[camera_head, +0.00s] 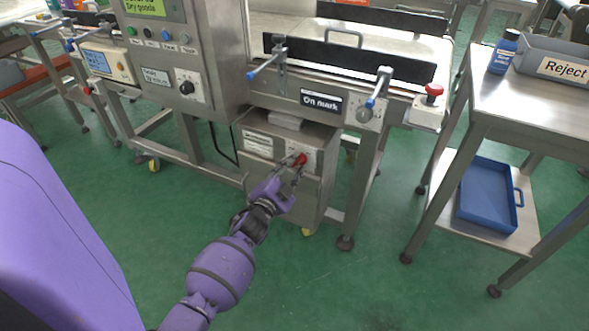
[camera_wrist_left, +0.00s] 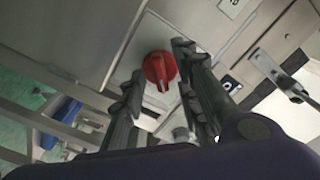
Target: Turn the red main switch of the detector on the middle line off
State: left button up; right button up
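The red main switch (camera_head: 300,159) is a round knob on the front of a low grey metal box (camera_head: 315,190) under the detector's conveyor. In the left wrist view the red knob (camera_wrist_left: 160,70) shows between the fingers, on a pale plate. My left gripper (camera_head: 290,170) is open right in front of the switch, with a finger on either side of it. In the left wrist view the fingers (camera_wrist_left: 158,88) stand apart, with space between them and the knob; I cannot tell whether either one touches it. My right gripper is not in view.
A red emergency button (camera_head: 433,90) sits on the conveyor's right end. A black dial (camera_head: 187,88) is on the control cabinet. A steel table (camera_head: 500,110) with a grey reject bin (camera_head: 540,50) and blue tray (camera_head: 488,215) stands right. Green floor is clear in front.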

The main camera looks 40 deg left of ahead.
pick_arm(q)
jog(key=shift+w, duration=0.1)
grip_shut()
dwell(0.4)
jog(key=n+p, duration=0.2)
jog(key=n, duration=0.2)
jog(key=shift+r, duration=0.1)
jog(key=n+p, duration=0.1)
jog(key=n, duration=0.4)
jog(key=shift+p, duration=0.35)
jog(key=n, duration=0.4)
jog(key=shift+n+p, duration=0.3)
jog(key=shift+p, duration=0.05)
jog(key=shift+f+n, duration=0.2)
jog(key=shift+n, duration=1.9)
